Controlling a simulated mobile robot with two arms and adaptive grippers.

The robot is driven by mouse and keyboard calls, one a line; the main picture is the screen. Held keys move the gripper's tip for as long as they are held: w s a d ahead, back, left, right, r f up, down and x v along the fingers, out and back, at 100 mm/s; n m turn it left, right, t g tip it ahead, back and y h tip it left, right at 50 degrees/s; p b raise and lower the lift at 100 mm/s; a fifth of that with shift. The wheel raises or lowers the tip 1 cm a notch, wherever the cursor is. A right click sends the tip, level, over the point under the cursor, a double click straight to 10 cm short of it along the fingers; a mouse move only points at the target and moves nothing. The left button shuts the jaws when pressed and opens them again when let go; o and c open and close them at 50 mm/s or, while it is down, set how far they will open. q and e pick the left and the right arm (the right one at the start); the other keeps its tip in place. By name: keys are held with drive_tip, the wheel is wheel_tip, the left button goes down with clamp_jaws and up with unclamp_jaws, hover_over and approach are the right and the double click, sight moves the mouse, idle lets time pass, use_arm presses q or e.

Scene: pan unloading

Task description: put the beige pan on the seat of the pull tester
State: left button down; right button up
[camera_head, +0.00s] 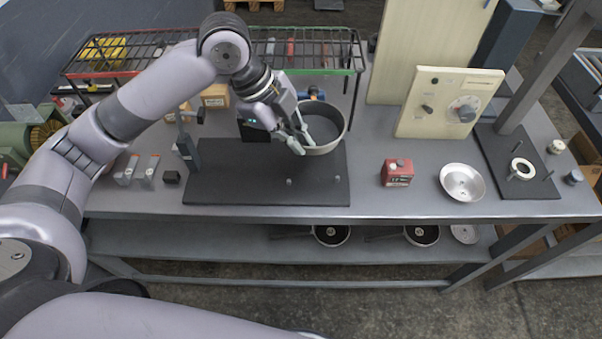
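A round pan (337,141) with a pale beige-grey outer wall and a dark grey inside stands at the back right of a dark base plate (235,190) on the bench. My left gripper (300,143) reaches down at the pan's near-left rim. Its fingers overlap the rim, and I cannot tell whether they are closed on it. A white ring (521,168) lies on another dark plate (500,185) with a tall grey column (545,75) at the right; this looks like the pull tester and its seat. My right gripper is out of view.
A beige panel with a dial (449,103) stands behind a red box (397,172) and a shallow metal bowl (462,182). A wire rack (345,50) runs along the back. Dark pans (332,235) lie on the lower shelf. The bench's front right strip is clear.

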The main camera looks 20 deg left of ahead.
use_arm(q)
wheel_tip(320, 180, down, 11)
drive_tip(key=shift+d+f+p, duration=0.15)
drive_tip(key=shift+f+p, duration=0.05)
drive_tip(key=shift+p, duration=0.2)
drive_tip(key=shift+f, duration=0.1)
drive_tip(key=c, duration=1.8)
unclamp_jaws()
drive_tip(key=b+v, duration=0.1)
drive_tip(key=v, duration=1.1)
